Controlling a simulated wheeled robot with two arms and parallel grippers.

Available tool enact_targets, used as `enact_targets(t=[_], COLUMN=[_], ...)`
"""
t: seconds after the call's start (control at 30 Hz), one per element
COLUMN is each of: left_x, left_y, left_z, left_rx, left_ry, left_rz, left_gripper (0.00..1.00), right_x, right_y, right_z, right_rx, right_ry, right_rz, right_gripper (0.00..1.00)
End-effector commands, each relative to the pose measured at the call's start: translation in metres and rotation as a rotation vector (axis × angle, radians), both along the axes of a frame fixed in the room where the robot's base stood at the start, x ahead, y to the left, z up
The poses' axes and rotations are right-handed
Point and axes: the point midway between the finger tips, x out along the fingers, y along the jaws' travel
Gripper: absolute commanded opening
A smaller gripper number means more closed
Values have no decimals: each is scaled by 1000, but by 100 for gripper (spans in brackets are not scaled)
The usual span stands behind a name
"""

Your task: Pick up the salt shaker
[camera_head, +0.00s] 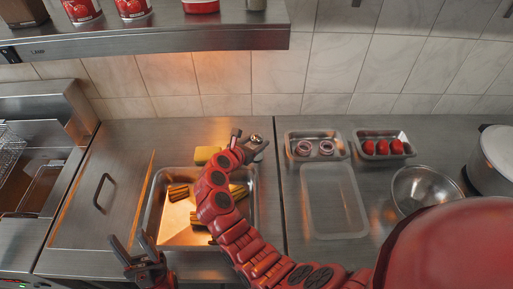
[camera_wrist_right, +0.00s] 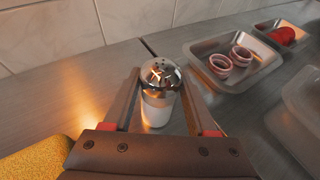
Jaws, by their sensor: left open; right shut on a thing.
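The salt shaker (camera_wrist_right: 159,106) has a shiny perforated metal top and a pale body. It is upright between the fingers of my right gripper (camera_wrist_right: 163,92), which is shut on it. In the head view the shaker (camera_head: 258,142) is at the back of the counter, and my right gripper (camera_head: 247,145) reaches it over the metal tray. I cannot tell whether its base touches the counter. My left gripper (camera_head: 134,250) is open and empty at the tray's front left corner.
A metal tray (camera_head: 149,212) holds grilled pieces, with a yellow block (camera_head: 205,154) behind it. To the right are a pan with onion rings (camera_head: 315,136), a pan with red items (camera_head: 384,134), a clear tray (camera_head: 334,200) and a bowl (camera_head: 424,187). A shelf (camera_head: 150,38) hangs above.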

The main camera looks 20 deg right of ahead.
Motion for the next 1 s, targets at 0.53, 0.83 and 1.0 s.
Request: enact_targets(t=[0.53,0.83,1.0], left_x=[0,0,0], left_y=[0,0,0], left_z=[6,26,30], left_rx=[0,0,0], left_ry=[0,0,0], left_rz=[0,0,0], left_gripper=[50,50,50], right_x=[0,0,0], right_y=[0,-1,0], right_z=[13,76,96], right_rx=[3,2,2], right_ry=[-1,0,0], right_rz=[-2,-3,-2], right_gripper=[0,0,0])
